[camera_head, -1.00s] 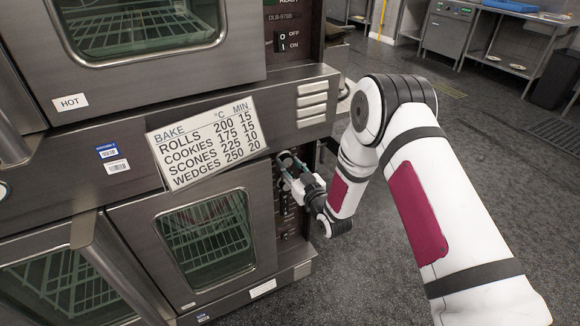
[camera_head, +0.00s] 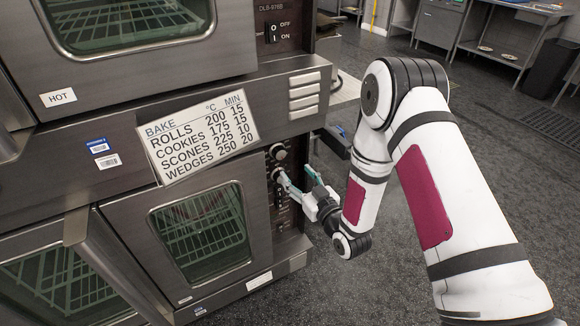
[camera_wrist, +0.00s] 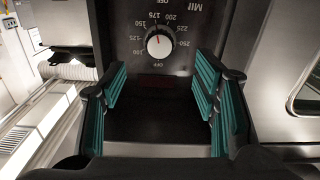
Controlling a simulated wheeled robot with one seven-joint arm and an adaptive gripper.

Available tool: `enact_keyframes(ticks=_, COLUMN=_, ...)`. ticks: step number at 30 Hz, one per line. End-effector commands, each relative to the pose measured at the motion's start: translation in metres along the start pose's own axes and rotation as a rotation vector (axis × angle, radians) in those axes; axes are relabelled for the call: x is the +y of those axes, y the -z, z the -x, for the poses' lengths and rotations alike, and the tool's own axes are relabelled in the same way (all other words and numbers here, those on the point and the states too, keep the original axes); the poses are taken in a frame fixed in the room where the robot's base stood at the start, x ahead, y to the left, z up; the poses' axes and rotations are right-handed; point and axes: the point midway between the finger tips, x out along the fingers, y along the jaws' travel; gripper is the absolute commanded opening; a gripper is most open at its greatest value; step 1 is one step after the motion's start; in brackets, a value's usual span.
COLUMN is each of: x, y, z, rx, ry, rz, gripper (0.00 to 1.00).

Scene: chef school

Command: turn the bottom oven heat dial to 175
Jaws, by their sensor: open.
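The bottom oven's control panel (camera_head: 284,200) is a dark strip right of its glass door, with round knobs near its top. In the wrist view a silver heat dial (camera_wrist: 159,44) with a red pointer line shows upside down, ringed by numbers including 150, 175, 200, 225 and 250. Its pointer leans toward the 175 side; the exact reading is too small to tell. My gripper (camera_wrist: 165,85) is open and empty, its teal finger pads apart, with the dial ahead between and beyond them. In the head view my gripper (camera_head: 298,181) is beside the panel, just below the upper knob (camera_head: 279,153).
A bake chart (camera_head: 200,135) on the oven front lists cookies at 175. The upper oven (camera_head: 150,60) has an on/off switch (camera_head: 272,33). A pale shelf (camera_head: 345,90) stands behind my arm. Open floor (camera_head: 400,200) lies to the right.

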Motion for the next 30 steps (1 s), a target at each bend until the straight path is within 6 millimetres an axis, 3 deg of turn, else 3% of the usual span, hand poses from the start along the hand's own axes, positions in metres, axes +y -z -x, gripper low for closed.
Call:
enact_keyframes(ticks=3, x=0.001, y=-0.001, z=0.017, rx=-0.002, ry=-0.002, rz=0.000, gripper=0.55)
enact_keyframes(ticks=9, x=0.000, y=0.000, z=0.029, rx=0.000, ry=-0.001, rz=0.000, gripper=0.55)
enact_keyframes(ticks=24, x=0.001, y=0.001, z=0.029, rx=-0.001, ry=-0.001, rz=0.001, gripper=0.55)
enact_keyframes(ticks=30, x=0.016, y=0.029, z=0.021, rx=-0.062, ry=-0.015, rz=0.033, gripper=0.55)
